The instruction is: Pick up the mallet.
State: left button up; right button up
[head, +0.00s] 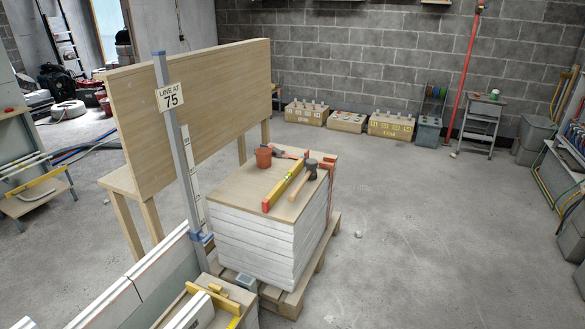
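The mallet (303,182) lies on the board-topped stack of white slabs (268,240) in the middle of the head view. It has a dark head toward the back and a light wooden handle pointing toward the front left. It lies just right of a yellow level (285,187) with red ends; whether they touch is too small to tell. Neither of my grippers is in view.
On the same board are a red-orange cup (263,157), a red-handled tool (288,152) and a red strap (329,170) at the right edge. A wooden panel (200,95) stands behind left. A pallet (290,300) lies underneath. Floor to the right is mostly clear.

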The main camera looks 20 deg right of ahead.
aim_at(311, 163)
jog(key=j+u, duration=0.15)
jog(key=u, duration=0.25)
jog(key=j+u, duration=0.15)
jog(key=u, duration=0.25)
jog(key=j+u, duration=0.15)
jog(key=u, duration=0.25)
jog(key=z, duration=1.85)
jog(key=i+l+u, duration=0.1)
jog(key=u, duration=0.45)
jog(key=i+l+u, duration=0.2)
jog(key=i+l, duration=0.2)
jog(key=i+l+u, duration=0.45)
jog(key=i+l, duration=0.25)
jog(key=l, duration=0.3)
